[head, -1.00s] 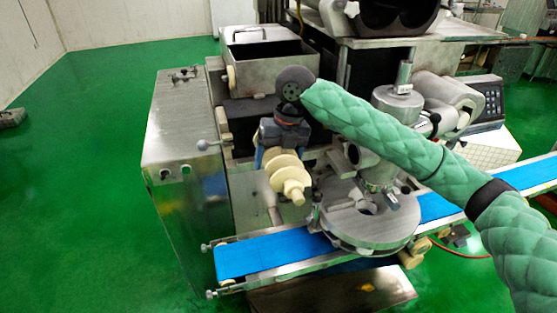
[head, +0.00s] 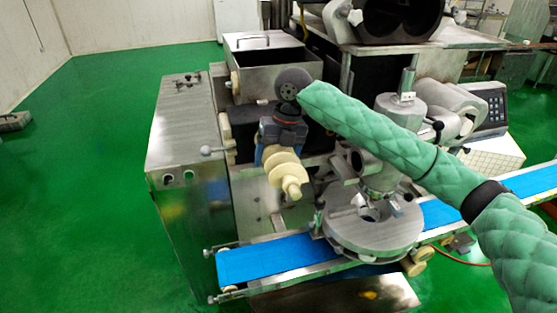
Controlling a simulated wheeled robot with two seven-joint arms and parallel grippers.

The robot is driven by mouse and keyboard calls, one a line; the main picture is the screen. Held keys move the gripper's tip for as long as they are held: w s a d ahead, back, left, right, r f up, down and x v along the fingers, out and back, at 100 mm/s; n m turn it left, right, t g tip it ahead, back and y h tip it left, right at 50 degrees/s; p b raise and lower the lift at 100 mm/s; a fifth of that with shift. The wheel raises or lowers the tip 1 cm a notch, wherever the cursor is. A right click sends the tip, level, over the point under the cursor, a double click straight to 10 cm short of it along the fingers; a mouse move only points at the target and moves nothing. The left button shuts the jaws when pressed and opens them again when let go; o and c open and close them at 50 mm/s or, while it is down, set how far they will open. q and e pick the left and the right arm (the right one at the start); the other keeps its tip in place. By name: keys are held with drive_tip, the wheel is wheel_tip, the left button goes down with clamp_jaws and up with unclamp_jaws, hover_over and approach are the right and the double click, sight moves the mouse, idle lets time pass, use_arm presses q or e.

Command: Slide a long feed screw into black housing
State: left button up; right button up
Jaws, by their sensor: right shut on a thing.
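The cream feed screw (head: 285,174) has wide spiral flights and a narrow end pointing down and slightly right, toward the camera. My right gripper (head: 284,151) is shut on its upper end, with a finger on each side, and holds it in front of the machine. The black housing (head: 402,20) is at the top right, on top of the machine, with dark rounded openings and cut off by the picture edge. The screw is well apart from it, lower and to the left. My left gripper is not in view.
A steel hopper (head: 268,62) stands behind my right gripper. A steel cabinet (head: 180,130) is at the left. A blue conveyor belt (head: 265,260) and a round steel disc unit (head: 372,230) are below and to the right. The green floor at the left is mostly clear.

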drive_tip(key=shift+w+a, duration=0.3)
drive_tip(key=shift+w, duration=0.55)
drive_tip(key=shift+w+a, duration=0.25)
drive_tip(key=shift+w, duration=0.55)
drive_tip(key=shift+w+a, duration=0.3)
drive_tip(key=shift+w, duration=0.55)
drive_tip(key=o, duration=1.3)
drive_tip(key=shift+s, duration=0.1)
drive_tip(key=shift+o, duration=0.2)
drive_tip(key=shift+r, duration=0.15)
drive_tip(key=shift+p+v, duration=2.45)
drive_tip(key=shift+v, duration=1.15)
drive_tip(key=shift+c, duration=0.2)
